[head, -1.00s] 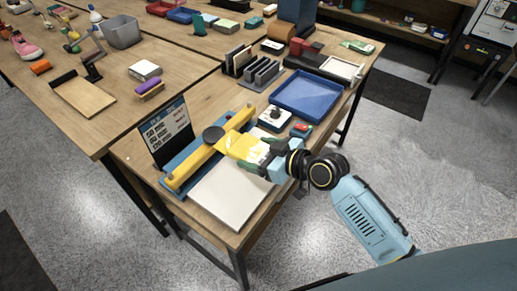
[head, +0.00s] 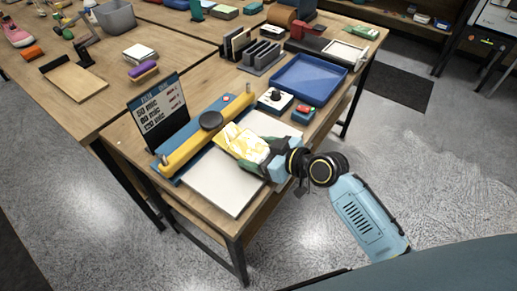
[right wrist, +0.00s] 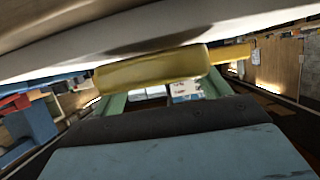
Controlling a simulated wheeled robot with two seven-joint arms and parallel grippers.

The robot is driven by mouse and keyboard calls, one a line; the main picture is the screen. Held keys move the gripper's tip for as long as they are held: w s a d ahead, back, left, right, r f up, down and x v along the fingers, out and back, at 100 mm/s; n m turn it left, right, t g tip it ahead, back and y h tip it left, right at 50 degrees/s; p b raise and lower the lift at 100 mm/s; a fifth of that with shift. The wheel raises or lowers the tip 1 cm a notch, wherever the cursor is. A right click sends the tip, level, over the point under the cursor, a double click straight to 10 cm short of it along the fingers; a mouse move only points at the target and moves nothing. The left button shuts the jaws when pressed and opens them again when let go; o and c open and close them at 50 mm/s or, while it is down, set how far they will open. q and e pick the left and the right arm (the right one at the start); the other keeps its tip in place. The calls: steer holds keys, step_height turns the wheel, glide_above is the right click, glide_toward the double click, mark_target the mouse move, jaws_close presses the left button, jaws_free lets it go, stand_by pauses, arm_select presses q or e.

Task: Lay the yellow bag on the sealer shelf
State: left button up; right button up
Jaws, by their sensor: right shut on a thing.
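The yellow bag (head: 243,143), with white patches, is in my right gripper (head: 262,153). The gripper is shut on the bag's near right end. The bag is over the far right part of the sealer's white shelf (head: 225,192), its far end close to the yellow sealer bar (head: 188,145). I cannot tell whether it touches the shelf. In the right wrist view, the yellow bag (right wrist: 150,72) spans between my green fingertips. My left gripper is not in view.
A sign (head: 160,112) stands behind the sealer. A white box with a black knob (head: 275,99), a small red-topped block (head: 304,113) and a blue tray (head: 308,80) sit to the right and behind. The shelf's front is bare.

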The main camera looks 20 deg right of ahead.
steer(key=shift+s+f+b, duration=0.1)
steer(key=shift+f+b, duration=0.25)
steer(key=shift+f, duration=0.5)
steer(key=o, duration=1.1)
steer(key=shift+a, duration=0.1)
steer(key=o, duration=0.5)
steer(key=shift+r, duration=0.1)
steer(key=shift+c, duration=0.2)
steer(key=v, duration=1.3)
steer(key=shift+p, duration=0.45)
